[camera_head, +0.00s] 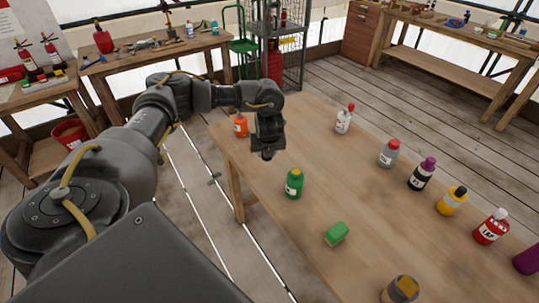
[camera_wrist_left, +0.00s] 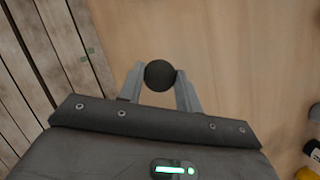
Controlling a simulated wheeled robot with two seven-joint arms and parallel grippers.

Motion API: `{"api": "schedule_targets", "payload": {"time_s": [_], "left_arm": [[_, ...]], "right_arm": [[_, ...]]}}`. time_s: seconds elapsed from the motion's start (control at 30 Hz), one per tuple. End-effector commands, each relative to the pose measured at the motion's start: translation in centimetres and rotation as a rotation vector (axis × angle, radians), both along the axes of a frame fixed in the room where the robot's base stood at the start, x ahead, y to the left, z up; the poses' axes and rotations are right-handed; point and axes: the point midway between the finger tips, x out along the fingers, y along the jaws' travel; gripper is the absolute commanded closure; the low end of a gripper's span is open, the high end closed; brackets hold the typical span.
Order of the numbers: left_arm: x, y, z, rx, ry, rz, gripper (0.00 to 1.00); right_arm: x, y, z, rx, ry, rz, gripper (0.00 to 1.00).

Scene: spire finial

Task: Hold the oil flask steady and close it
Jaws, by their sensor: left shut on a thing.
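My left gripper (camera_head: 267,152) is above the near left part of the wooden table. In the left wrist view its two fingers (camera_wrist_left: 161,82) are shut on a round black thing (camera_wrist_left: 159,73), which looks like a cap seen from above. I cannot tell which bottle is the oil flask. A green bottle (camera_head: 293,185) with a yellow top stands upright just nearer than the gripper, and an orange bottle (camera_head: 241,127) stands behind it to the left. My right gripper is not in view.
On the table (camera_head: 335,190) lies a green block (camera_head: 337,233), and near the front edge is a dark item with a brown top (camera_head: 401,289). Several capped bottles, such as the white one (camera_head: 344,120) and the red one (camera_head: 491,228), line the right side.

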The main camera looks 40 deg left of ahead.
Motion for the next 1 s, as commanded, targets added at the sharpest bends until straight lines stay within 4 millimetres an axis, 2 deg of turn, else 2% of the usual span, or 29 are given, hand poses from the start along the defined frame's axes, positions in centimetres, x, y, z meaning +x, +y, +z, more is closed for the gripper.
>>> {"api": "schedule_targets", "payload": {"time_s": [0.03,0.13,0.3,0.5,0.7,1.0], "left_arm": [[-0.7,-0.4,1.2,-0.001,-0.002,-0.005,0.87],[-2.4,-1.0,3.0,0.003,-0.001,-0.007,0.87],[-5.7,-2.3,4.5,0.001,0.000,-0.006,0.87],[-8.5,-3.5,5.6,0.001,0.000,-0.004,0.87],[-9.7,-3.9,5.9,0.000,0.000,-0.001,0.87],[-9.9,-4.0,5.9,0.000,0.001,0.000,0.87]], "right_arm": [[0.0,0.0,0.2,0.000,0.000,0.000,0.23],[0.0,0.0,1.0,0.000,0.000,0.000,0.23],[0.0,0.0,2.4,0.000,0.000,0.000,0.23],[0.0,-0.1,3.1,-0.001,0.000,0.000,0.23],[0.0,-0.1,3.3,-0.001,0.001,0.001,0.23],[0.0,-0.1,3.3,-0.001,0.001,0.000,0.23]]}}
